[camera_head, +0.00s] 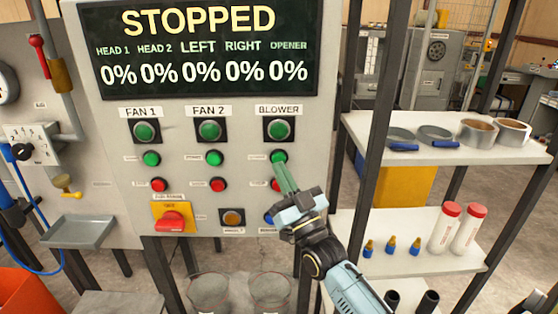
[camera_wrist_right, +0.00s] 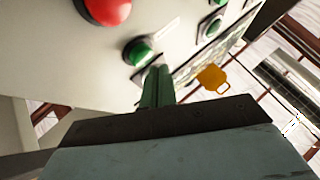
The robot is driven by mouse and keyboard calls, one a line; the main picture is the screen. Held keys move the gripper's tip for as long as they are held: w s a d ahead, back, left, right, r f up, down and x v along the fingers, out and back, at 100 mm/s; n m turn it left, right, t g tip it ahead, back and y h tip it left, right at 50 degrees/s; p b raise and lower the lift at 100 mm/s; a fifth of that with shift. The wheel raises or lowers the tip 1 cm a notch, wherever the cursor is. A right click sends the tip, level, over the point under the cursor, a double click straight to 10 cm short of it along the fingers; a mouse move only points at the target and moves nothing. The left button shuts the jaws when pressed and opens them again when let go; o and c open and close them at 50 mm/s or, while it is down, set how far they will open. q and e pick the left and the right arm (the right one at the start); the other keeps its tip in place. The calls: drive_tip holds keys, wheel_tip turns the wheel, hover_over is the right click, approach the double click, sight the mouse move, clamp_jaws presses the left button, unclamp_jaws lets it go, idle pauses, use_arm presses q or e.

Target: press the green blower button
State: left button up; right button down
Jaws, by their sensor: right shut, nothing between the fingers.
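The control panel (camera_head: 110,205) has a BLOWER column on its right. There a large green light (camera_head: 278,129) sits above a small green blower button (camera_head: 278,156). A red button (camera_head: 276,185) below it is partly hidden by my right gripper (camera_head: 280,167). That gripper is shut and empty, its green fingers pointing up at the panel, tips just under the green button. In the right wrist view the shut fingers (camera_wrist_right: 158,75) end close beside the green button (camera_wrist_right: 138,50); I cannot tell whether they touch it. My left gripper is not in view.
The display (camera_head: 200,48) reads STOPPED, with every value at 0%. FAN 1 (camera_head: 146,130) and FAN 2 (camera_head: 212,130) columns stand to the left. A yellow-backed red switch (camera_head: 172,218) is lower left. A shelf (camera_head: 450,150) with rolls and bottles stands to the right of my arm.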

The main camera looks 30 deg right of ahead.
idle(0.4)
drive_tip(key=shift+w+d, duration=0.25)
drive_tip(key=shift+w, duration=0.1)
drive_tip(key=shift+w+d, duration=0.25)
drive_tip(key=shift+w, duration=0.2)
idle(0.7)
drive_tip(key=shift+s+a, duration=0.1)
drive_tip(key=shift+s, duration=0.05)
drive_tip(key=shift+s+a+p, duration=0.3)
drive_tip(key=shift+s+a, duration=0.1)
drive_tip(key=shift+s, duration=0.3)
drive_tip(key=shift+s+a+p, duration=0.35)
drive_tip(key=shift+s+a, duration=0.1)
drive_tip(key=shift+s, duration=0.25)
drive_tip(key=shift+s+a+p, duration=0.4)
drive_tip(key=shift+s, duration=0.3)
drive_tip(key=shift+s+a+p, duration=0.35)
drive_tip(key=shift+s+a, duration=0.1)
drive_tip(key=shift+s, duration=0.25)
